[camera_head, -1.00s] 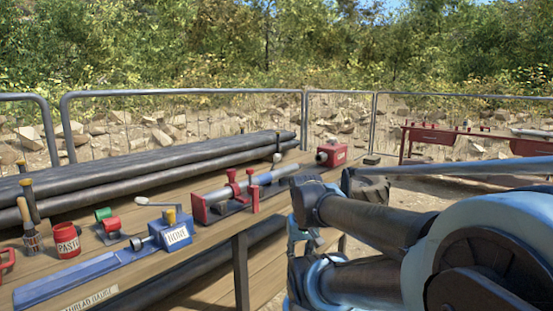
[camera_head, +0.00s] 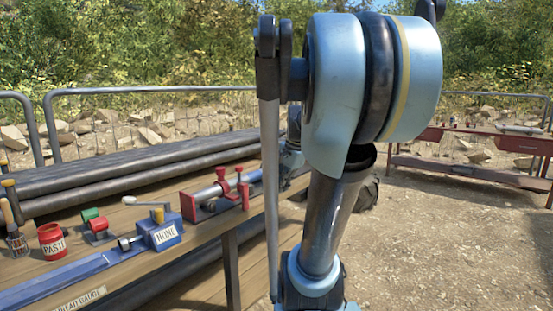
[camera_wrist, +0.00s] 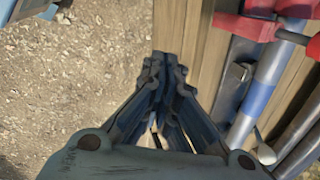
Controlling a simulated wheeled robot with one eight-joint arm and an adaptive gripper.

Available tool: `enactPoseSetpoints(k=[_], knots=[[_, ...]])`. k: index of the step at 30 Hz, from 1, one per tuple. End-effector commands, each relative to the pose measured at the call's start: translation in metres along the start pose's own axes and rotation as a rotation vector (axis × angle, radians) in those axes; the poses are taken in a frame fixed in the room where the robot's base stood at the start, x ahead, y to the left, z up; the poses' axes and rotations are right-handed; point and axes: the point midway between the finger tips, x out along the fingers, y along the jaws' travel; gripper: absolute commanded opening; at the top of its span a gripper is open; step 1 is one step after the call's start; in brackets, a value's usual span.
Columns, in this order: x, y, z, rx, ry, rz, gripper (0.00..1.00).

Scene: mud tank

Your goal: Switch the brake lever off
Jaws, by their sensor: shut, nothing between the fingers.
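I cannot pick out a brake lever for certain. A blue box marked HONE (camera_head: 166,234) on the wooden bench has a crank arm with a white end (camera_head: 130,200). A red clamp stand (camera_head: 197,207) holds a grey tube (camera_head: 207,193); red handles (camera_head: 242,183) rise at its right. In the wrist view the red clamp (camera_wrist: 245,25) and a tube with a blue band (camera_wrist: 258,97) lie right of my gripper. My gripper (camera_wrist: 168,62) is shut and empty, over the bench edge, apart from the clamp. In the head view my arm hides it.
A red PASTE tin (camera_head: 52,241) and a small red-and-green part (camera_head: 96,227) stand on the bench (camera_head: 205,255). Long dark pipes (camera_head: 110,180) lie behind them. Fencing (camera_head: 150,90) runs behind. Open gravel (camera_head: 440,250) lies to the right, with a red table (camera_head: 450,137) beyond.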

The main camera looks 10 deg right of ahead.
Motion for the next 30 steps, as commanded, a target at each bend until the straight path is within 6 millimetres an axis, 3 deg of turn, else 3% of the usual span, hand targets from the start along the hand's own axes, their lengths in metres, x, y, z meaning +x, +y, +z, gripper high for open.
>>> enactPoseSetpoints(k=[6, 18, 24, 30], knots=[[-0.025, -0.047, -0.040, 0.293, -0.036, -0.042, 0.00], [-0.059, -0.121, -0.123, 0.824, -0.128, -0.104, 0.00], [-0.070, -0.146, -0.162, 1.043, -0.174, -0.123, 0.00], [-0.075, -0.158, -0.183, 1.158, -0.202, -0.131, 0.00]])
